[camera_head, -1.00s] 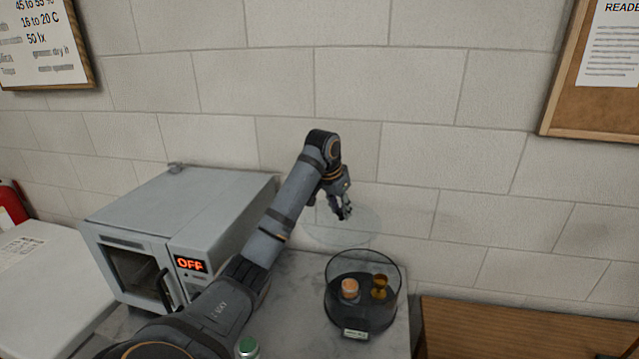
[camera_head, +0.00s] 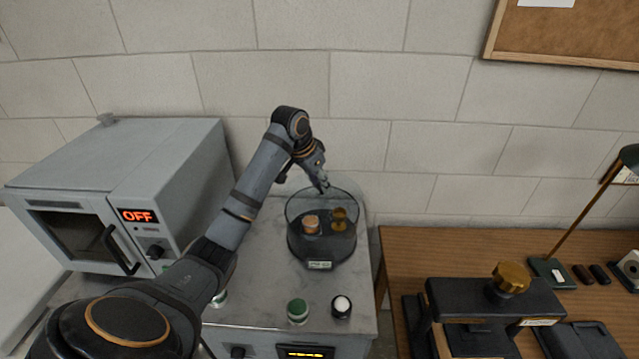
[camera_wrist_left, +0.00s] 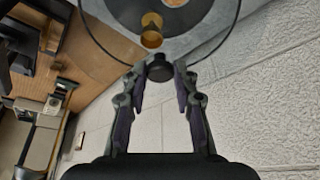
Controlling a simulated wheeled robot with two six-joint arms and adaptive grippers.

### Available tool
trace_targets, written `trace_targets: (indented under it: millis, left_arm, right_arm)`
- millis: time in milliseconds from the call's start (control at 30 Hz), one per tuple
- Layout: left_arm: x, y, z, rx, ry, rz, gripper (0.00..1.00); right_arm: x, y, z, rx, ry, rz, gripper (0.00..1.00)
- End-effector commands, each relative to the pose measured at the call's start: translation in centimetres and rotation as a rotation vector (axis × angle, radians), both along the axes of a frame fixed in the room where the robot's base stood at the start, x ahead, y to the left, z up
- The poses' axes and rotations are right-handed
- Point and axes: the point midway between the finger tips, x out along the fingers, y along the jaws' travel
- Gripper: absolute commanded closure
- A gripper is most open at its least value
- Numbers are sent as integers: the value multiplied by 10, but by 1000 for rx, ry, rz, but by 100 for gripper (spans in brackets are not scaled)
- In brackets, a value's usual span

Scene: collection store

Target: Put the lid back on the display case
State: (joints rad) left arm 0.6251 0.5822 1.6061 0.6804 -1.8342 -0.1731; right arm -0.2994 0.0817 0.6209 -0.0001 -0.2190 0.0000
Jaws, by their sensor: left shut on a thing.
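The display case (camera_head: 291,236) is a round clear-walled case with a dark base and a small front label, standing on a marble-topped cabinet. Inside it are a copper-coloured cup (camera_head: 311,224) and a brass goblet (camera_head: 339,219). My left gripper (camera_head: 321,187) is at the case's upper back edge. In the left wrist view it is shut on the dark knob (camera_wrist_left: 159,69) of the clear lid. The lid's glass is hard to tell from the case rim, so I cannot tell whether it touches the case. My right gripper is out of view.
A grey oven-like unit (camera_head: 165,165) showing OFF stands left of the case. A wooden desk (camera_head: 430,240) with a black press (camera_head: 490,300) and a lamp is at right.

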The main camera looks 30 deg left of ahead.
Motion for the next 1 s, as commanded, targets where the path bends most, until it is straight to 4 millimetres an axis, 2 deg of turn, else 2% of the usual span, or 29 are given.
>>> trace_targets:
  millis: [33,200,267,500,1000]
  left_arm:
    - [0,0,-11,0,-2,0,100]
    - [0,0,-26,1,-1,0,100]
    - [0,0,-28,0,1,0,100]
    - [0,0,-41,1,-1,0,100]
    - [0,0,-41,1,-1,0,100]
  right_arm:
    - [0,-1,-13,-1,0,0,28]
    - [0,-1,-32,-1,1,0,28]
    - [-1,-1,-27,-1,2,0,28]
    - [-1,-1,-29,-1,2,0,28]
    - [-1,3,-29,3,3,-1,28]
